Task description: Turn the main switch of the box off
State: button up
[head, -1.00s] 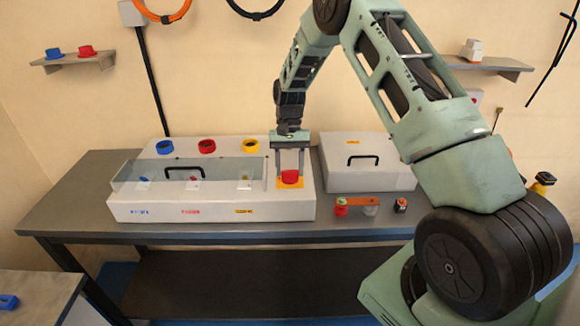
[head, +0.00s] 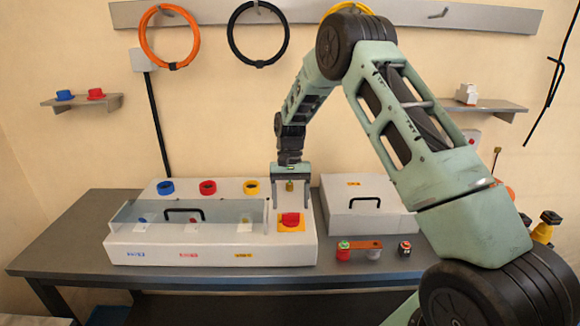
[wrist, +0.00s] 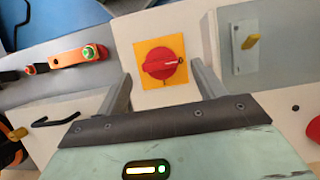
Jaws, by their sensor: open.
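The box (head: 130,250) is a light grey cabinet on the table, with a clear-fronted section on its left. Its main switch (head: 291,220) is a red rotary knob on a square yellow plate, at the box's right end. In the wrist view my gripper (wrist: 161,74) has a finger on each side of the plate; contact with the knob is not visible.
Blue, red and yellow rings (head: 208,187) sit on the box's back. A second grey case (head: 350,215) with a black handle stands to the right. An orange bar (head: 362,245) with red and white parts lies in front of it. A small brass-coloured thing (head: 290,186) shows between my fingers.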

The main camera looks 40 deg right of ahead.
jog(key=b+v, duration=0.2)
jog(key=v, duration=1.2)
jog(key=shift+r, duration=0.25)
